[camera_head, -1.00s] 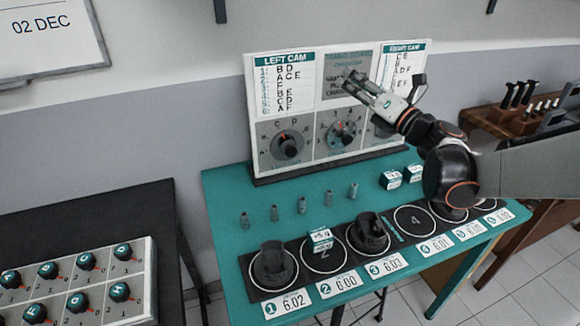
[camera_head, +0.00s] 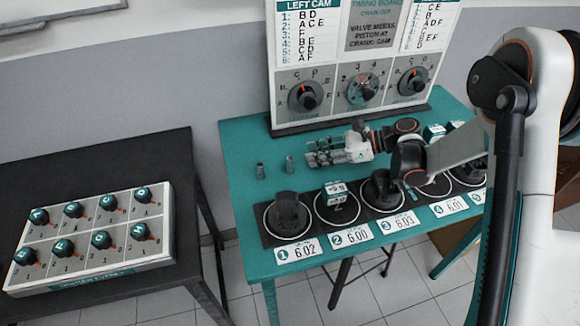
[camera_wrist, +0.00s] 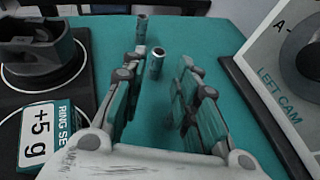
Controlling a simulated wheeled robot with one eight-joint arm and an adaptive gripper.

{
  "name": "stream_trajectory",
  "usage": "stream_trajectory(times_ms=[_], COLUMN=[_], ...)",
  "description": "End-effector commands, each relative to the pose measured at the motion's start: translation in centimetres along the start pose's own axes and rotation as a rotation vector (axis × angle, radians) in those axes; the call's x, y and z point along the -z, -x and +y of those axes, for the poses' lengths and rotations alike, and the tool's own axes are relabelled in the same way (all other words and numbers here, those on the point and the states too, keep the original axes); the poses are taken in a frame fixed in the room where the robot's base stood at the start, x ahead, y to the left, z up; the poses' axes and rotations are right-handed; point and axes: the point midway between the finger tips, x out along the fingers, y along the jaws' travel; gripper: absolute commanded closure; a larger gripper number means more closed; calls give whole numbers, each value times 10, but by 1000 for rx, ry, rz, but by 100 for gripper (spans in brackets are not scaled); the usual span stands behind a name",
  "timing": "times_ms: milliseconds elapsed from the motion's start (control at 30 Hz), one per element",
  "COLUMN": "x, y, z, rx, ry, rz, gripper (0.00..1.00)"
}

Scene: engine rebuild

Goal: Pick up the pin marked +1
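Two small grey pins stand upright on the teal table (camera_head: 245,140): a left pin (camera_head: 260,170) and a right pin (camera_head: 290,165). No mark on them is legible, so I cannot tell which is +1. My gripper (camera_head: 313,154) lies low over the table, pointing left, just right of the right pin. The wrist view shows its fingers (camera_wrist: 163,75) open, with a nearer pin (camera_wrist: 156,64) in line with the gap near the fingertips and a farther pin (camera_wrist: 142,24) beyond. Whether the nearer pin is between the fingertips is unclear. Other pins seen earlier are hidden or out of view.
The timing board (camera_head: 350,125) stands along the back. A black strip with numbered rings (camera_head: 262,235) runs along the front, holding dark pistons (camera_head: 288,215) and a ring-set box (camera_head: 335,192). A knob panel (camera_head: 90,240) sits on the dark table at left.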

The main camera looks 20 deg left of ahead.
Motion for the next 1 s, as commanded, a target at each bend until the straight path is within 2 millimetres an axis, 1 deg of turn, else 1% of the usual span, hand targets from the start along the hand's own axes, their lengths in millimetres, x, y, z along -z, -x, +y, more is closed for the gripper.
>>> stream_trajectory(times_ms=[33, 100, 200, 367, 467, 733, 800, 1000], x=[2, 1, 1, 0, 1, 4, 3, 2], y=[-10, -21, -30, -36, -44, -81, -86, -86], z=[1, 0, 0, 0, 1, 3, 2, 2], rx=[-3, -1, 0, 1, 1, -1, 1, 2], ry=[0, 0, -1, -1, -1, -2, -2, -2], rz=[0, -1, -1, -1, -1, -1, -1, -1], gripper=[72, 72, 72, 72, 72, 72, 72, 72])
